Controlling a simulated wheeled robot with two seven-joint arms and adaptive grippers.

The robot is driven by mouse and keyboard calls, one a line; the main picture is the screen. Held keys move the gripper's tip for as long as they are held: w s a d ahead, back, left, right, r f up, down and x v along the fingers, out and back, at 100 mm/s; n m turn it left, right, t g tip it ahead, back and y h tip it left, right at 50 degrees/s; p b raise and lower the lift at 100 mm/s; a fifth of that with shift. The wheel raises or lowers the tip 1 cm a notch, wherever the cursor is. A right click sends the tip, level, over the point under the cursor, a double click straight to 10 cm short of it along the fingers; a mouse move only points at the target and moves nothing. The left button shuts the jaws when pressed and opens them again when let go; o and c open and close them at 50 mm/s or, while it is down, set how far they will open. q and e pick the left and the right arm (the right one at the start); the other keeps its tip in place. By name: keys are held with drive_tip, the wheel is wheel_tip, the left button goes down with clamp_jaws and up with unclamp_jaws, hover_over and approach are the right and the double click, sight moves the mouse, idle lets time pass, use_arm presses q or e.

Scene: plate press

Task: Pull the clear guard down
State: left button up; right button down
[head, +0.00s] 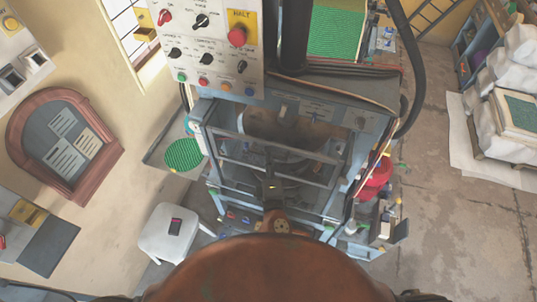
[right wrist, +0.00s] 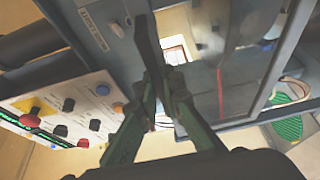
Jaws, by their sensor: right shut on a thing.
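The clear guard (head: 300,152) is a grey-framed see-through panel across the front of the press (head: 345,110). Its framed pane also shows large in the right wrist view (right wrist: 240,90). My right gripper (head: 271,186) is at the guard's lower bar, near the middle of the press front. In the right wrist view its fingers (right wrist: 160,88) are closed together on a dark bar of the guard. The fingers hide the exact contact. My left gripper is in neither view.
A control panel (head: 212,45) with a red HALT button (head: 237,36) stands at the upper left of the press. A green disc (head: 183,155) lies on a side tray at left. A white stool (head: 172,232) stands below it. A red container (head: 376,178) is at right.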

drive_tip(key=shift+f, duration=0.15)
wheel_tip(320, 180, down, 19)
drive_tip(key=b, duration=1.7)
drive_tip(key=shift+f, duration=0.3)
drive_tip(key=c, duration=2)
unclamp_jaws()
drive_tip(key=shift+c, duration=0.2)
drive_tip(key=shift+s+r, duration=0.15)
drive_tip(key=shift+r, duration=0.05)
drive_tip(key=s, duration=0.7)
drive_tip(key=shift+s+d, duration=0.15)
drive_tip(key=shift+d, duration=0.2)
drive_tip(key=shift+d+f, duration=0.1)
